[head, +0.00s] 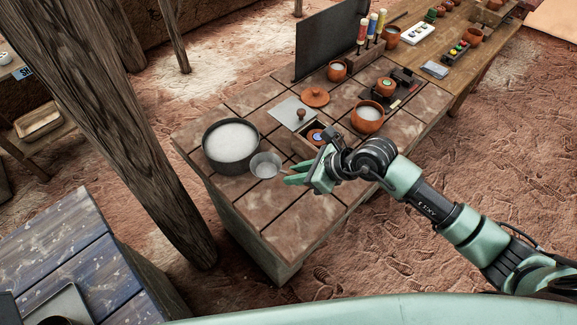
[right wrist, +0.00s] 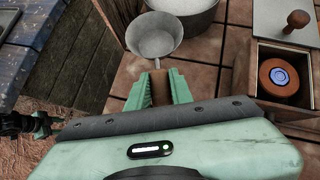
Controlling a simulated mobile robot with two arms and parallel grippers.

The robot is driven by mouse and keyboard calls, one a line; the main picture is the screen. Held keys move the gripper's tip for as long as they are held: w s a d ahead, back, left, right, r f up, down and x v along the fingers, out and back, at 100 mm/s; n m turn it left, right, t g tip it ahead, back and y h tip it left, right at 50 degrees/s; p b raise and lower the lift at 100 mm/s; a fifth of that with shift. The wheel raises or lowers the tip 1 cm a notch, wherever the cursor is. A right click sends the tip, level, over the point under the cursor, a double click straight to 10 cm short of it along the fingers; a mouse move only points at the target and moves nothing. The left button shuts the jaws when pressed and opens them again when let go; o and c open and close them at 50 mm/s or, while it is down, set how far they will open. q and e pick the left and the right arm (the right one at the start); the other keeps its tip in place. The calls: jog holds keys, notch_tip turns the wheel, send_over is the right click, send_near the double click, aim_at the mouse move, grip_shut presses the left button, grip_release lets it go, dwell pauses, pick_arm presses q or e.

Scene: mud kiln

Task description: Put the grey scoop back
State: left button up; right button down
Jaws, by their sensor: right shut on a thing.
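The grey scoop, a round metal bowl (head: 266,165) with a brown handle, is beside a dark pot (head: 209,153) filled with white material. My right gripper (head: 288,175) is shut on the scoop's handle. In the right wrist view the green fingers (right wrist: 158,88) clasp the handle from both sides, and the scoop's bowl (right wrist: 154,37) points away from me. The bowl looks empty. I cannot tell whether it touches the tiled top. At the left edge of the right wrist view is a dark and green part, perhaps of my left arm; its fingers cannot be made out.
The tiled worktop (head: 300,215) has clear room at its near end. A wooden post (head: 135,140) stands left.

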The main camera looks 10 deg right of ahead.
jog(key=shift+w+a+f, duration=0.1)
jog(key=shift+a+f, duration=0.2)
jog(key=shift+f, duration=0.75)
notch_tip(320, 180, down, 6)
jog(key=b, duration=0.4)
jog(key=shift+a+r, duration=0.1)
jog(key=shift+r, duration=0.1)
jog(key=shift+f+b, duration=0.45)
jog(key=shift+b, duration=0.15)
pick_arm(q)
jog(key=f, duration=0.2)
jog(key=w+d+f, duration=0.1)
jog(key=f, duration=0.1)
jog(key=shift+w+f, duration=0.1)
jog(key=shift+w, duration=0.1)
jog(key=shift+d+f, duration=0.1)
jog(key=shift+d, duration=0.05)
pick_arm(e)
jog(key=shift+f, duration=0.1)
pick_arm(q)
jog(key=shift+f+b, duration=0.45)
jog(key=shift+b, duration=0.05)
pick_arm(e)
jog(key=shift+f, duration=0.5)
